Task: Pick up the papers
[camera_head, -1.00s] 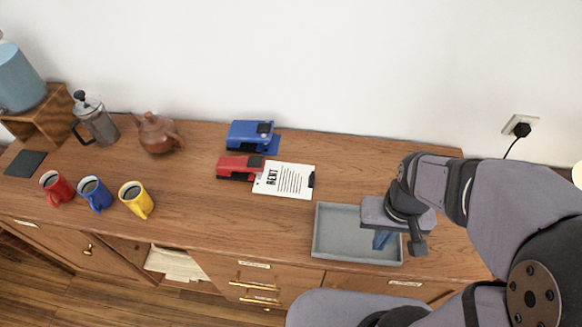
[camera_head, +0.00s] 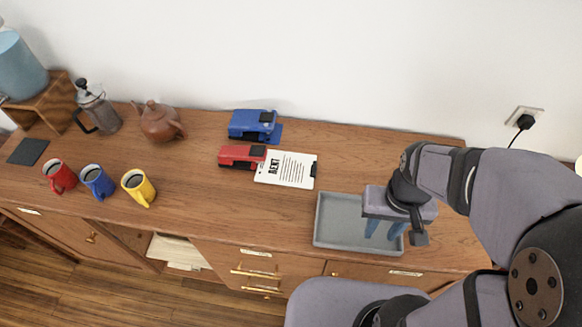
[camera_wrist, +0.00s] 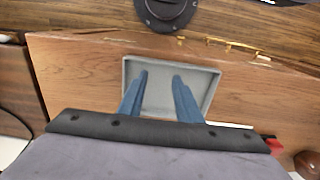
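The white papers headed "RENT" (camera_head: 286,169) lie flat on the wooden counter, with a black clip at their right edge. Their left edge touches or lies under the red stapler-like device (camera_head: 238,156). My gripper (camera_head: 383,232) hangs over the right part of the grey tray (camera_head: 327,222), to the right of and nearer than the papers. In the wrist view its two blue fingers (camera_wrist: 160,77) are apart, with only the tray (camera_wrist: 203,74) between and beneath them. The tray looks empty. In the wrist view the papers are mostly hidden behind my gripper body.
A blue device (camera_head: 254,125) stands behind the red one. Red (camera_head: 59,177), blue (camera_head: 97,182) and yellow (camera_head: 138,188) mugs, a teapot (camera_head: 158,122) and a French press (camera_head: 97,108) stand left. The counter between mugs and tray is clear. Another paper stack (camera_head: 176,251) sits in an open compartment below.

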